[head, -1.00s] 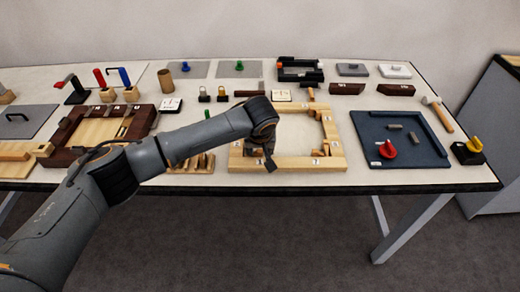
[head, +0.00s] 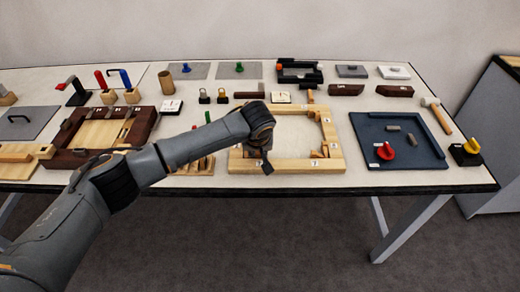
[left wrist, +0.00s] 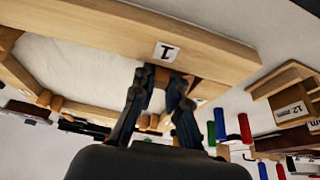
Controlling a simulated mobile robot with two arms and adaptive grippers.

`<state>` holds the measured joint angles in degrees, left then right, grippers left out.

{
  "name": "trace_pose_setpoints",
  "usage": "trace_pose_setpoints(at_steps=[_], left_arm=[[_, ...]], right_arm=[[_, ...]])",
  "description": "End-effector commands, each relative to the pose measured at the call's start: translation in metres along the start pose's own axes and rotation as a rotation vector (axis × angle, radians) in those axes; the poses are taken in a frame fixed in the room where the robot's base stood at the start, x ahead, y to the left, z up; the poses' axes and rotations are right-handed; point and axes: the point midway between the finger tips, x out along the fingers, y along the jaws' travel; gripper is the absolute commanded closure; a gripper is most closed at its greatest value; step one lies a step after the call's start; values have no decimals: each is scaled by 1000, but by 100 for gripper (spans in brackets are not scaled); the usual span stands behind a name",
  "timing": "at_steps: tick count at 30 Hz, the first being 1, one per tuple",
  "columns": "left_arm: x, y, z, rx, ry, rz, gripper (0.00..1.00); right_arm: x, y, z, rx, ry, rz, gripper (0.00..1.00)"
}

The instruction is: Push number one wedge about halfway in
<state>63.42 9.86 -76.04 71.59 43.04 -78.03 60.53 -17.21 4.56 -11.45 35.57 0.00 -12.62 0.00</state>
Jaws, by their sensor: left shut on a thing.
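A light wooden frame (head: 290,166) lies near the front edge of the table, with small numbered labels on its bars. In the left wrist view its near bar (left wrist: 110,30) carries a label reading 1 (left wrist: 166,51). My left gripper (head: 267,167) reaches down over the frame's front left corner. In the left wrist view the left gripper (left wrist: 160,78) is shut on a small brown wedge beside the bar below label 1. The fingers hide much of this wedge, and how deep it sits cannot be told. Other small wedges (left wrist: 50,100) sit at another corner. My right gripper is not in view.
A dark wooden tray (head: 140,125) stands left of the frame. A dark blue tray (head: 420,165) with a red piece (head: 385,151) lies to the right. A slotted wooden block (left wrist: 290,103) is close beside the frame. Blocks and handles line the back.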

Motion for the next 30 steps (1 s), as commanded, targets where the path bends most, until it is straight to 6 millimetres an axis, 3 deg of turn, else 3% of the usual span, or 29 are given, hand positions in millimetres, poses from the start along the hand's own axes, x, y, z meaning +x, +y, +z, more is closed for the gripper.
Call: trace_pose_setpoints(at_steps=[1,9,10,13,23,30], left_arm=[[-3,-4,-1,-4,-3,-4,100],[0,-6,-1,-3,0,-6,100],[0,-6,-1,-3,0,-6,80],[0,-6,-1,-3,0,-6,62],[-2,-5,-1,-2,0,-4,62],[-38,-4,-2,-1,3,-1,62]], right_arm=[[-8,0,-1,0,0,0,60],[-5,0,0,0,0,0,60],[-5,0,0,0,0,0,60],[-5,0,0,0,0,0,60],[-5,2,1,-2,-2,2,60],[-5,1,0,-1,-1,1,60]])
